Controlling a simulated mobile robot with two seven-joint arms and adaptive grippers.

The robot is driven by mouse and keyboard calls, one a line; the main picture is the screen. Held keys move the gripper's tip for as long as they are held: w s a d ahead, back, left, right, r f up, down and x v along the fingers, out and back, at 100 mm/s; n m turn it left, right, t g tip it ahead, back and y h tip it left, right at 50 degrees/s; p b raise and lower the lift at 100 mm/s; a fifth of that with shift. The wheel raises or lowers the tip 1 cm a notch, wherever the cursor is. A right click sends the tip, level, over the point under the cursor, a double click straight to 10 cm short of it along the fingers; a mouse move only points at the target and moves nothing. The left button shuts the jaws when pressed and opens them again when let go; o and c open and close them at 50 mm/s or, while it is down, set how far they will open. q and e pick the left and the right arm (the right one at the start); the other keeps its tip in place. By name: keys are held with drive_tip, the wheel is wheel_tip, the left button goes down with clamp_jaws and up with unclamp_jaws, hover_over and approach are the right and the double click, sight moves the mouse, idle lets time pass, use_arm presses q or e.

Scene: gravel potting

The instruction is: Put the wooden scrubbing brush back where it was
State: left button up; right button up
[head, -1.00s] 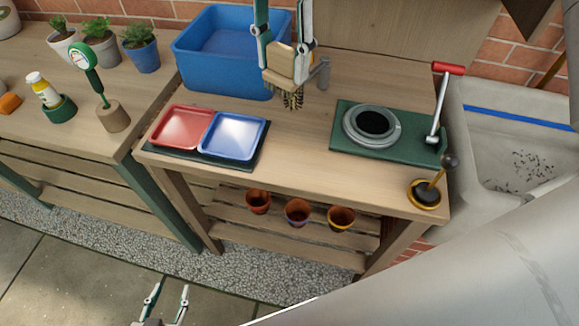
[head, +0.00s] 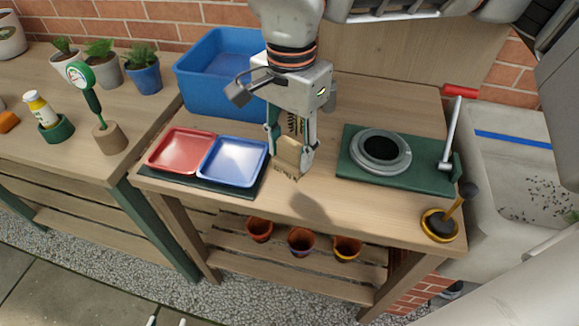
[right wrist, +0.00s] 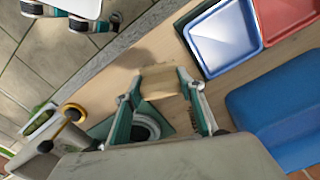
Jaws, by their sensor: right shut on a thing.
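The wooden scrubbing brush (head: 288,156) is a pale block held between the fingers of my right gripper (head: 291,150), above the middle of the potting table. Some bristles show between the fingers in the head view. In the right wrist view the brush block (right wrist: 160,82) sits between the two fingertips (right wrist: 160,78), its bristles not clearly visible. A shadow falls on the bare wood below right of it, so it looks clear of the table. My left gripper (head: 167,321) shows only two separated fingertips at the bottom edge, with nothing seen between them.
Red (head: 181,150) and blue (head: 232,161) trays lie on a dark mat left of the brush. A blue tub (head: 206,97) stands behind. Bare wood lies between.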

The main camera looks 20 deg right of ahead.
sight(291, 167)
wheel_tip(291, 167, down, 5)
drive_tip(key=shift+f+b, duration=0.1)
drive_tip(key=shift+b, duration=0.4)
drive_tip(key=shift+f, duration=0.25)
use_arm(q)
drive_tip(key=shift+s+d+f, duration=0.15)
drive_tip(key=shift+s+d, duration=0.05)
use_arm(e)
drive_tip(key=o, duration=1)
drive_tip(key=shift+f, duration=0.1)
use_arm(q)
drive_tip(key=shift+f, duration=0.1)
drive_tip(key=shift+a, duration=0.1)
